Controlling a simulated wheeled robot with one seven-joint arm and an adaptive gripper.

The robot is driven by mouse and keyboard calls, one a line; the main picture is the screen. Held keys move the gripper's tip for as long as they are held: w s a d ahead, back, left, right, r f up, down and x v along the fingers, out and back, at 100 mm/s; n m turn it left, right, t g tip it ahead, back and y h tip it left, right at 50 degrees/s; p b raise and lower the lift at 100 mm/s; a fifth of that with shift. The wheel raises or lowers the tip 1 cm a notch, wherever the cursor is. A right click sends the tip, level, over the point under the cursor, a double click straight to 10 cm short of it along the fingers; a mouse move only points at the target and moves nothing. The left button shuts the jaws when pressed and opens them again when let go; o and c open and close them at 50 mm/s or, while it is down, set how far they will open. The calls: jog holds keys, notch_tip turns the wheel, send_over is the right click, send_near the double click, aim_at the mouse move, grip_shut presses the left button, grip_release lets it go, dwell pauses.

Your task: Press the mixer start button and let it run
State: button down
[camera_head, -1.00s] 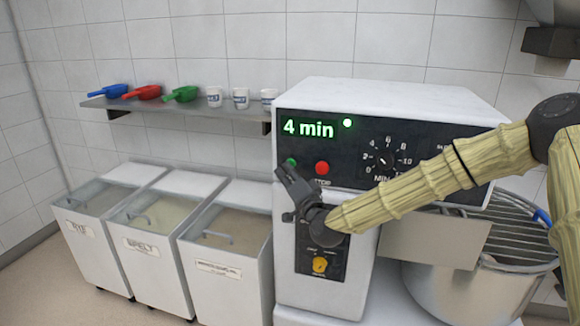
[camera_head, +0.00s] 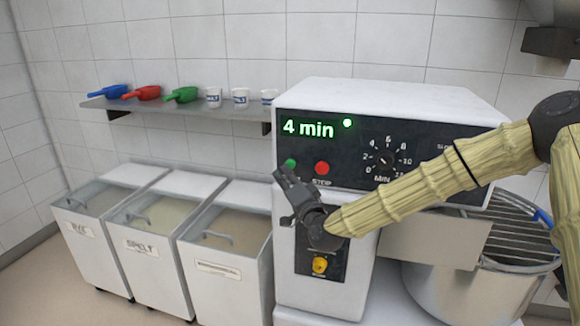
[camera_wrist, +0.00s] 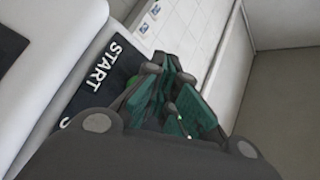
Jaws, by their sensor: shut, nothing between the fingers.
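The mixer (camera_head: 400,95) has a dark control panel with a lit display (camera_head: 307,130) reading "4 min" and a lit green lamp (camera_head: 347,123). The green start button (camera_head: 290,163) is left of the red stop button (camera_head: 322,168). My gripper (camera_head: 283,176) is shut and empty, its tips just below and left of the green button. In the wrist view, the closed fingers (camera_wrist: 168,68) partly cover the green button (camera_wrist: 131,84) beside the START label (camera_wrist: 102,67). I cannot tell whether the fingers touch it.
A timer dial (camera_head: 386,160) is right of the buttons, and a yellow knob (camera_head: 320,265) is below my gripper. The mixer bowl (camera_head: 470,292) with its wire guard is at right. Flour bins (camera_head: 225,285) stand at left. A shelf (camera_head: 190,107) holds scoops and cups.

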jog(key=s, duration=0.1)
jog(key=s+a, duration=0.1)
jog(key=s, duration=0.2)
jog(key=shift+s+a+b, duration=0.3)
jog(key=shift+s, duration=0.1)
jog(key=shift+f, duration=0.1)
dwell(0.5)
jog(key=s+d+f+n+g+h, duration=0.1)
jog(key=s+d+f+g, duration=0.15)
jog(key=s+f, duration=0.7)
jog(key=s+d+f+n+g+h+p, duration=0.1)
jog(key=s+f+g, duration=0.3)
jog(key=f, duration=1.1)
jog(key=s+d+f+n+g+h, duration=0.15)
jog(key=s+f+g, duration=0.35)
jog(key=f, duration=0.7)
jog(key=s+d+f+g+h, duration=0.1)
jog(key=s+d+f, duration=0.3)
jog(key=s, duration=0.6)
jog(key=s+d+f+n+g+h+p, duration=0.1)
jog(key=s+d+f+g+h, duration=0.1)
jog(key=s+d, duration=0.6)
jog(key=s+d+f+n+g+h, duration=0.1)
jog(key=s+d+f+g, duration=0.3)
jog(key=s, duration=0.9)
notch_tip(320, 180, down, 2)
jog(key=d+h, duration=0.1)
jog(key=d, duration=0.1)
jog(key=shift+d, duration=0.4)
